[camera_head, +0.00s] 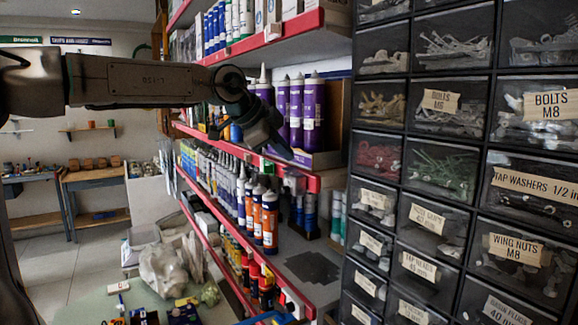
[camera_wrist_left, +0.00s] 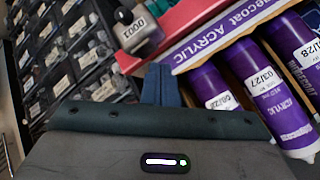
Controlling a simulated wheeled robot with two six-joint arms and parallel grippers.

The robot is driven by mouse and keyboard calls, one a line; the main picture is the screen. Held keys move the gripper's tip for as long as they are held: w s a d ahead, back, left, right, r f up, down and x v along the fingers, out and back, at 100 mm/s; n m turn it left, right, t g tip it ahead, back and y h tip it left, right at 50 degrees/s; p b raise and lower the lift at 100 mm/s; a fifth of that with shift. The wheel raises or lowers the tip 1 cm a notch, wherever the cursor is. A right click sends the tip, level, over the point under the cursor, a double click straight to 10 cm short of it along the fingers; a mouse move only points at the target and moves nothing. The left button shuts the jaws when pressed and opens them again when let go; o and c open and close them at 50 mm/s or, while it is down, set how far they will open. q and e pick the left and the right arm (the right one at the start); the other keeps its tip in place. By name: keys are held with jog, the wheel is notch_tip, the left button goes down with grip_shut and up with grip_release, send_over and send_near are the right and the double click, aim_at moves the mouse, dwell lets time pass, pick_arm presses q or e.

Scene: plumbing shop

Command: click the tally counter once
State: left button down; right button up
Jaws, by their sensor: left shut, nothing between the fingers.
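The tally counter (camera_wrist_left: 138,34) is a small metallic body with a white number display, in the left wrist view at the upper middle, by the red shelf edge. A dark round part shows at its upper left end. I cannot make out the counter in the head view, where my gripper may hide it. My left gripper (camera_head: 283,148) reaches in from the left in front of the shelf. Its dark blue fingers (camera_wrist_left: 160,84) are shut and empty, just short of the counter in the wrist view; I cannot tell whether they touch. My right gripper is not in view.
Purple acrylic tubes (camera_wrist_left: 282,97) stand in a box right beside the fingers. Red-edged shelves (camera_head: 291,167) with many tubes lie around the gripper. A black drawer cabinet (camera_head: 436,92) fills the right. A workbench (camera_head: 92,183) stands far left. The space left of the shelves is open.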

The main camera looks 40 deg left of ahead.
aim_at(284, 169)
pick_arm(q)
notch_tip(284, 169, up, 6)
jog(key=p, duration=0.3)
dwell(0.5)
